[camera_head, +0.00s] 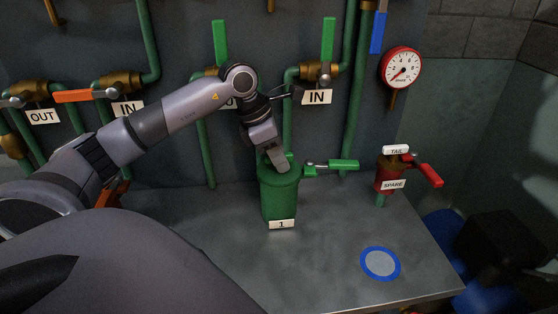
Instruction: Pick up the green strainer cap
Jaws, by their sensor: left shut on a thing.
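The green strainer (278,198) stands upright on the grey metal bench, with a white label "1" at its foot. Its green cap (266,168) is at the top of the body, largely hidden by my left gripper. My left gripper (282,166) comes down from above and is shut on the cap. I cannot tell whether the cap is seated or slightly raised. My right gripper is not in view.
A green-handled valve (343,165) sticks out right of the strainer. A red "SPARE" strainer (388,177) with a red handle stands further right. A blue-ringed disc (380,264) marks clear bench (330,235) at front right. Pipes and a gauge (402,68) line the wall.

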